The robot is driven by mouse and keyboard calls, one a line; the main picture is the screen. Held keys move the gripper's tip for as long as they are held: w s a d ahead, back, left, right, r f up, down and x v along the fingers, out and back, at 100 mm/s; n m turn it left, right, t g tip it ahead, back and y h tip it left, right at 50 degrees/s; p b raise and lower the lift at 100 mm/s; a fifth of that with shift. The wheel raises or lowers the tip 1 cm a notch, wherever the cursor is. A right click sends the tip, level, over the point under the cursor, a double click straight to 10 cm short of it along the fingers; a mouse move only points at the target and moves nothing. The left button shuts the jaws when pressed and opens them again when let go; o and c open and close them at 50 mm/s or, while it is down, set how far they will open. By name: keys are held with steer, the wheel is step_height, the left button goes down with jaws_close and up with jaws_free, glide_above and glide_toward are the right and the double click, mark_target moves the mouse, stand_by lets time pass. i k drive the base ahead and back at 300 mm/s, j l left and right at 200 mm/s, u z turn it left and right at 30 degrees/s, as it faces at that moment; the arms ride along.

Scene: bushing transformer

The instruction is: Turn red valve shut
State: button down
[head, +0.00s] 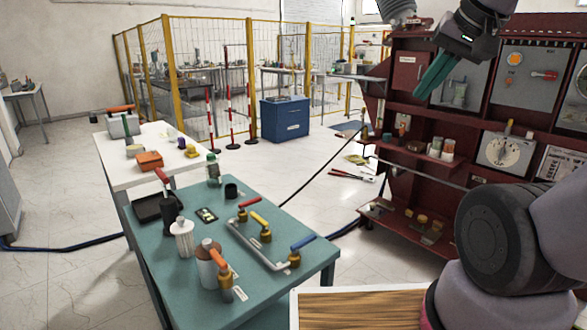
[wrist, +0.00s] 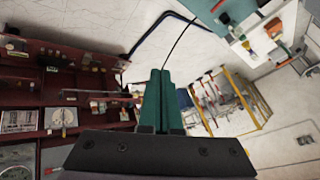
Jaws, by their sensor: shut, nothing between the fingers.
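A valve with a red lever (head: 248,203) and brass body stands at the far end of a grey pipe manifold (head: 256,250) on the teal table (head: 215,318). A yellow-lever valve (head: 261,222) and a blue-lever valve (head: 302,243) are on the same pipe. Another red lever (head: 543,75) is on the wall panel at upper right. My gripper (head: 420,92) is up at the upper right, in front of the red rack, far from the table valves. Its green fingers, also in the wrist view (wrist: 158,76), are together and empty.
Bottles, an orange-handled valve (head: 221,264) and a black tray (head: 148,208) share the teal table. A white table (head: 115,155) stands behind it. The red rack (head: 395,220) fills the right. Floor between rack and table is mostly clear, with a dark cable (head: 318,174).

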mark_target(242, 205)
steer(key=k+u, duration=0.2)
steer(key=u, duration=0.5)
